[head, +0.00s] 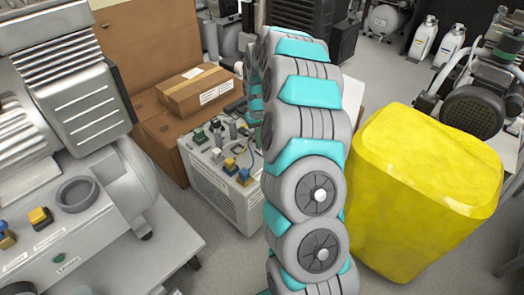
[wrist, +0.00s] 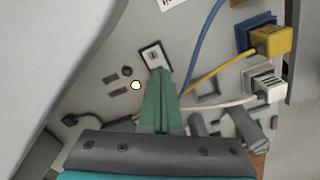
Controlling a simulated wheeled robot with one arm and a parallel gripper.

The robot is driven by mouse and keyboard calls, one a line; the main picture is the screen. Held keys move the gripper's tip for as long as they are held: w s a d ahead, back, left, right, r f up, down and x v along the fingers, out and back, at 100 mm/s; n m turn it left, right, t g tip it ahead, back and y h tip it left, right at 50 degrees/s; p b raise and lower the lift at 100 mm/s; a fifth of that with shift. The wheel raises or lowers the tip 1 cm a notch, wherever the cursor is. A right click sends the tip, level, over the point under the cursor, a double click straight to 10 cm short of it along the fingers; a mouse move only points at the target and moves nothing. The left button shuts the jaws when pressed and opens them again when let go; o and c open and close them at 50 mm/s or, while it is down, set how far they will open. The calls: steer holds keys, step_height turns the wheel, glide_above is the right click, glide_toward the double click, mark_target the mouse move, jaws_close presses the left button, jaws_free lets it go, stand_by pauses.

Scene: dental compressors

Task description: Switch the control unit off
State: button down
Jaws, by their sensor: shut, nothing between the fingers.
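The control unit (head: 212,185) is a light grey box with several connectors on top, left of my arm in the head view. Its grey panel (wrist: 105,58) fills much of the wrist view. A dark-framed rocker switch (wrist: 152,54) with a pale face sits at the upper middle of the panel. My gripper (wrist: 157,74) has its green fingers shut and empty. Their tips overlap the lower edge of the switch in the picture; I cannot tell if they touch it. A bright white dot (wrist: 135,85) shows left of the fingers. My arm hides part of the unit in the head view.
A cardboard box (head: 198,91) lies behind the unit. A big grey compressor (head: 85,110) stands left, a yellow block (head: 425,185) right.

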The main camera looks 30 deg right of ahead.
steer(key=shift+f, duration=0.5)
stand_by(0.3)
steer(key=shift+r+p, duration=0.8)
steer(key=shift+r, duration=2.75)
